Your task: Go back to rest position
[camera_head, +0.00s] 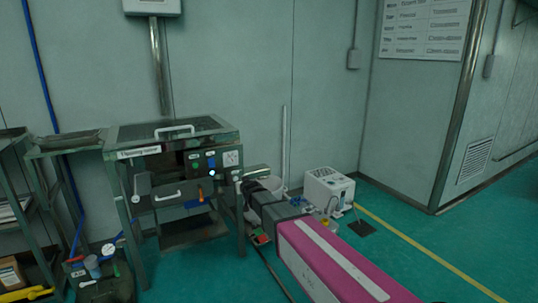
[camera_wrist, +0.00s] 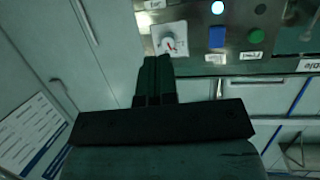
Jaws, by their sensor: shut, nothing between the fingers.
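My gripper (camera_wrist: 153,62) is shut and empty in the wrist view, its dark fingers together. The fingertips are just below a white dial (camera_wrist: 170,40) with a red pointer on the sieve's control panel. A gap or contact there cannot be told. A blue switch (camera_wrist: 217,37), a green button (camera_wrist: 256,37) and a lit white lamp (camera_wrist: 217,7) are to the right. In the head view, my arm reaches from the lower right towards the right side of the vibrating sieve (camera_head: 222,137). The fingertips are hard to make out there.
A metal rack (camera_head: 14,190) stands left of the sieve. A white box-shaped device (camera_head: 328,188) sits on the floor behind my arm, near the wall. Small items and a black bin (camera_head: 105,285) are at lower left. Green floor is open at the right.

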